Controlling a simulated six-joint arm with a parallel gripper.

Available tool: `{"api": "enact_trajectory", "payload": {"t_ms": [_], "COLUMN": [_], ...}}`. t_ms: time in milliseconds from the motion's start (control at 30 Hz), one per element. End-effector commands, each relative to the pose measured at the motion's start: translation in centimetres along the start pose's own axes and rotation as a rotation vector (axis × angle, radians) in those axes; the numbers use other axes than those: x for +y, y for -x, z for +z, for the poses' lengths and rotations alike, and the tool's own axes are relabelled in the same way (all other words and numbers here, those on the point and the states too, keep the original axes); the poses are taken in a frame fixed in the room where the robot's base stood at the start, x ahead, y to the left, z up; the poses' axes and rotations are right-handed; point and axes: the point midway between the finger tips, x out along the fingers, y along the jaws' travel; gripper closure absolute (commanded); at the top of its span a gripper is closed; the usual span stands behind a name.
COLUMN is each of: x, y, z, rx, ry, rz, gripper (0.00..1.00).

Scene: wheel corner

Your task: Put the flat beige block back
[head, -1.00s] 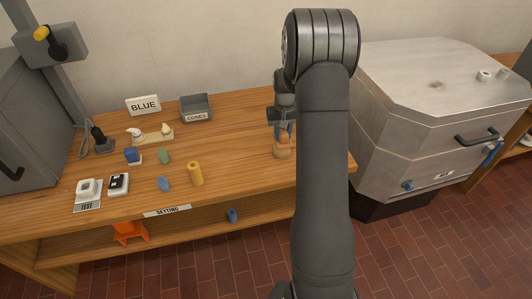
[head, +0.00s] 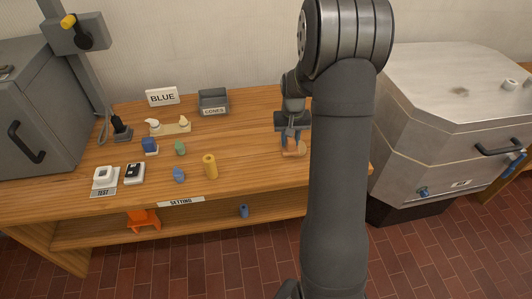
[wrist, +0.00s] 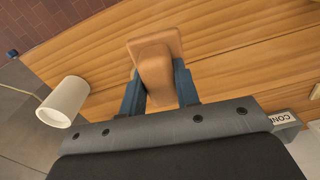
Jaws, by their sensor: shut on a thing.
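My gripper (head: 293,138) is low over the right part of the wooden bench in the head view. It is shut on a tan, orange-tinged block (head: 293,148). In the wrist view the block (wrist: 155,68) sits between the two blue fingers (wrist: 160,92), with a wider flat part beyond their tips. I cannot tell whether its underside touches the bench. A flat beige piece (head: 171,130) with two whitish pieces on it lies at the back left of the bench.
A grey CONES bin (head: 213,102) and a BLUE sign (head: 162,96) stand at the back. A yellow cylinder (head: 210,166) and several small pieces stand left of my gripper. A white cup-like thing (wrist: 63,102) shows in the wrist view. A metal kiln-like box (head: 440,110) stands right.

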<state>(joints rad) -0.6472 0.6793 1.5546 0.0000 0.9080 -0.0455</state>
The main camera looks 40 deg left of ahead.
Motion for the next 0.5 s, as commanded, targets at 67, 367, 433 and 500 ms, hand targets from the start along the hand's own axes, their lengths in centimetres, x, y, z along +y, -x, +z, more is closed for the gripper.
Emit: {"api": "enact_trajectory", "payload": {"t_ms": [67,367,433,500], "x": [-1.9,-6.9,-7.4,-7.6], "y": [-1.2,-4.7,-5.0,-5.2], "z": [-0.9,-3.6,-3.8,-4.0], "rx": [-0.002,0.0,0.001,0.001], "ry": [0.006,0.002,0.002,0.001], "rz": [0.0,0.0,0.0,0.0], "gripper": [0.89,0.89,0.89,0.89]}}
